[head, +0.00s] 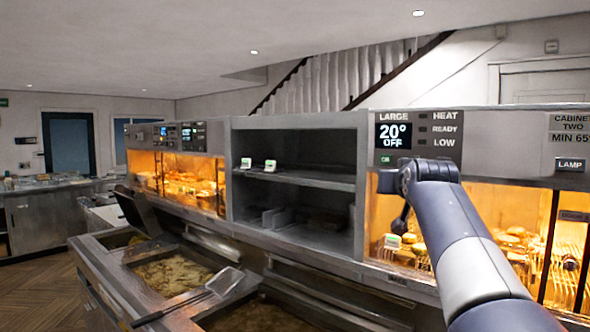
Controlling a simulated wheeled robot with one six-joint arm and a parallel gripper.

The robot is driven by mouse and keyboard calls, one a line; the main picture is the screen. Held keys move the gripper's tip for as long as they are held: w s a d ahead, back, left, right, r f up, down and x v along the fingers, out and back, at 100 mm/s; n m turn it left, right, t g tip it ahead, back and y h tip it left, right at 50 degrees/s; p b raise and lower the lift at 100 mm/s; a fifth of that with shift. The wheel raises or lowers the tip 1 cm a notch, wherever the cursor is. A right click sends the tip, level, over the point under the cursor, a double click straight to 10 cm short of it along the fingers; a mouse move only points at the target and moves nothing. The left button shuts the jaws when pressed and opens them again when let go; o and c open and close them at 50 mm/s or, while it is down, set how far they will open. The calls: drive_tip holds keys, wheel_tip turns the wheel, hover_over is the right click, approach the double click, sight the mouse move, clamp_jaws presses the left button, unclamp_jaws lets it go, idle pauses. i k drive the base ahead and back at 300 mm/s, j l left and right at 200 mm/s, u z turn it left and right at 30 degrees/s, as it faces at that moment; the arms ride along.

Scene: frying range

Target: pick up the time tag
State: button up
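Several small white tags with green faces are in view, and I take these to be time tags. One tag (246,163) and another tag (270,165) stand on the upper shelf of the open grey unit. A third tag (392,241) is in the lit cabinet on the right, with a further green-marked tag (418,248) beside it. My arm reaches in from the lower right. My gripper (399,222) hangs down in front of the lit cabinet, just above the third tag. The gripper is small and dark here, and its fingers cannot be made out clearly.
The lit cabinet (470,118) holds food and wire racks. Fryer vats with oil (172,272) lie in front, with a basket (225,281) whose long handle sticks out left. A lid (138,212) stands raised. The upper shelf (310,181) has free room right of its tags.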

sight(270, 165)
drive_tip(key=i+j+z, duration=0.2)
drive_tip(key=j+z, duration=0.15)
drive_tip(key=i+j+z, duration=0.15)
drive_tip(key=j+z, duration=0.25)
drive_tip(key=i+j+z, duration=0.1)
drive_tip(key=j, duration=0.5)
drive_tip(key=i+j+z, duration=0.1)
drive_tip(key=j, duration=0.5)
drive_tip(key=i+j, duration=0.15)
drive_tip(key=j, duration=0.45)
drive_tip(key=i+j+z, duration=0.15)
drive_tip(key=j, duration=1.1)
drive_tip(key=i+j, duration=0.1)
drive_tip(key=j, duration=0.55)
